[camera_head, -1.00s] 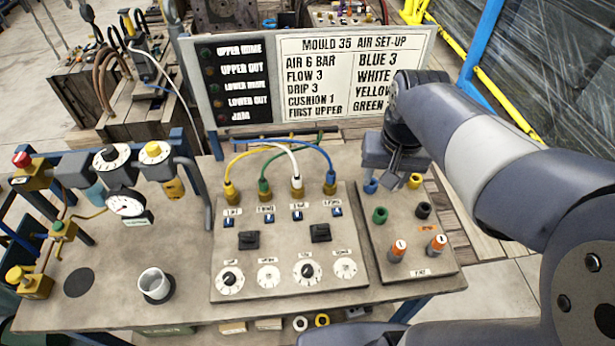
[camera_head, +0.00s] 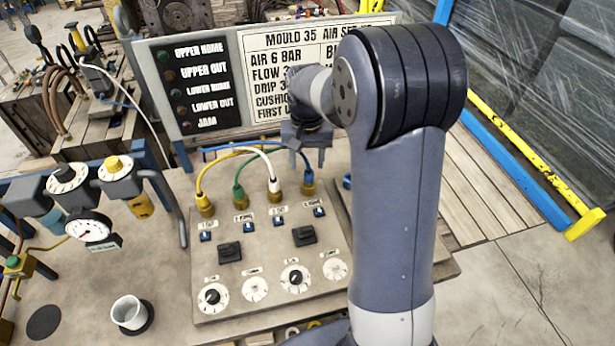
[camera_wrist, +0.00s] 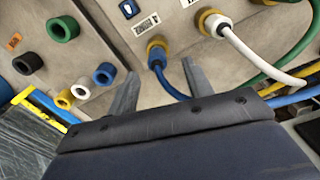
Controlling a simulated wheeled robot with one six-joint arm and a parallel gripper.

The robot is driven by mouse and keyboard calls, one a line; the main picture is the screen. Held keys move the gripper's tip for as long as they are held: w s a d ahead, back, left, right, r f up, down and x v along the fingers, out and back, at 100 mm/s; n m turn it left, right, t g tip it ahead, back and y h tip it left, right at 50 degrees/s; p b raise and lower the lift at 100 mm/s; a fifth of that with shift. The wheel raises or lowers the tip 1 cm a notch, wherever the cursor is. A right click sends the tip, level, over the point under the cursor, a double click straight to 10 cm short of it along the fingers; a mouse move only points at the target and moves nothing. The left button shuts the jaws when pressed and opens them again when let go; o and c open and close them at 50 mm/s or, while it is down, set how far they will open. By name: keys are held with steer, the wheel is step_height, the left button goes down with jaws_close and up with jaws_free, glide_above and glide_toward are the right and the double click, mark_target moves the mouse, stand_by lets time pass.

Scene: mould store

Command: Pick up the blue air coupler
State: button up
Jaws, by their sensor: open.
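The blue air coupler (camera_head: 308,180) is the end of the blue hose, in a brass collar at the right end of the row of couplers on the panel (camera_head: 262,309). In the wrist view the blue coupler (camera_wrist: 156,57) is between the two fingertips, a little beyond them. My gripper (camera_wrist: 160,72) is open, with no visible contact on the coupler.
Yellow (camera_head: 205,198), green (camera_head: 240,195) and white (camera_head: 273,185) hoses stand left of the blue one and arch close together. A side panel holds a loose-looking blue ring (camera_wrist: 104,73) and other coloured rings. A sign board (camera_head: 207,75) stands behind.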

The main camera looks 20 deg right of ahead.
mark_target(309, 170)
steer(key=shift+d+f+p, duration=0.2)
steer(key=shift+f+p, duration=0.4)
steer(key=shift+f, duration=2.1)
steer(key=shift+c, duration=0.6)
jaws_close()
